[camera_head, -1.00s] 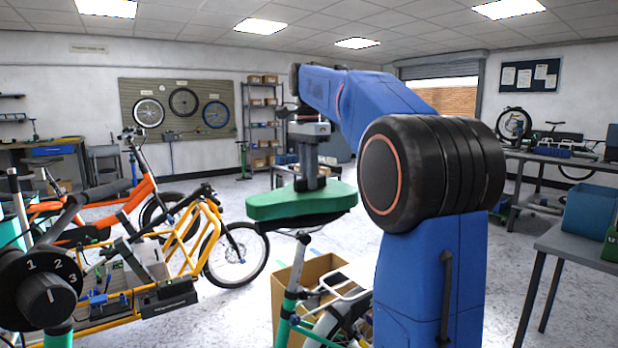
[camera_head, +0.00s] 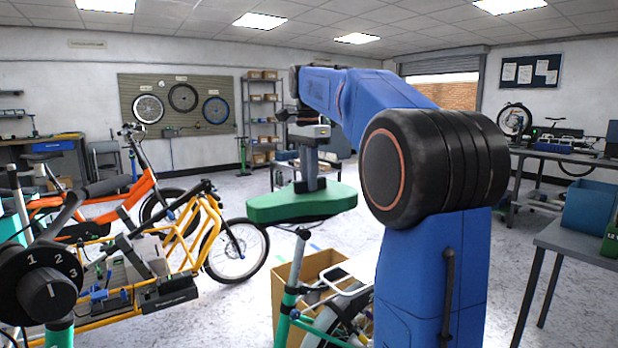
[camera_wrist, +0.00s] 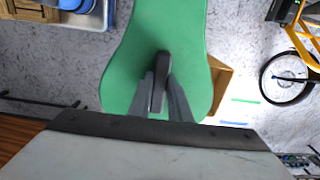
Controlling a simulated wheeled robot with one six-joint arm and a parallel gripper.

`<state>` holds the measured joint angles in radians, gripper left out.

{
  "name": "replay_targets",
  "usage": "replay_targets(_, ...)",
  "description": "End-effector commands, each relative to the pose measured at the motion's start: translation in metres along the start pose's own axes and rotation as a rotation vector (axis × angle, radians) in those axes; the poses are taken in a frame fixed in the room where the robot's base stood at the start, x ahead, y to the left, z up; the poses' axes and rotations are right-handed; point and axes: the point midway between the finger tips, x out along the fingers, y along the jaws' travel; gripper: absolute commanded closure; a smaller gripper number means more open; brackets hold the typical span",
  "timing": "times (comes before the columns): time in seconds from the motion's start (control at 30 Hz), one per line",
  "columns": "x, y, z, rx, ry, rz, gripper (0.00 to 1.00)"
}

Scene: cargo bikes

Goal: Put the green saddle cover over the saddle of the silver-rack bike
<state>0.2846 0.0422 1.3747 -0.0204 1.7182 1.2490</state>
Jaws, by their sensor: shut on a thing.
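The green saddle cover (camera_head: 285,207) is in the middle of the head view, over the top of the teal-framed bike's seat post (camera_head: 302,245). My gripper (camera_head: 310,188) points down and is shut on the cover's top. In the wrist view my gripper (camera_wrist: 160,90) pinches the middle of the cover (camera_wrist: 165,30).
A cardboard box (camera_head: 283,290) stands behind the silver-rack bike. A yellow-framed cargo bike (camera_head: 205,250) and an orange bike (camera_head: 120,208) stand at the left. A grey table (camera_head: 585,245) with a blue bin (camera_head: 590,208) is at the right. The floor beyond is mostly open.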

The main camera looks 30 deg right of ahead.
Motion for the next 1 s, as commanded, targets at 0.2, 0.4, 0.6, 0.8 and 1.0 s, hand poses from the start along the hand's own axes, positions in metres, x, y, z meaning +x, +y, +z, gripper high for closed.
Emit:
replay_targets(0.2, 0.004, 0.000, 0.000, 0.000, 0.000, 0.000, 1.00)
replay_targets(0.4, 0.007, 0.000, 0.000, 0.000, 0.000, 0.000, 1.00)
replay_targets(0.6, 0.011, 0.000, 0.000, 0.000, 0.000, 0.000, 1.00)
replay_targets(0.8, 0.014, 0.000, 0.000, 0.000, 0.000, 0.000, 1.00)
replay_targets(1.0, 0.016, 0.000, 0.000, 0.000, 0.000, 0.000, 0.69)
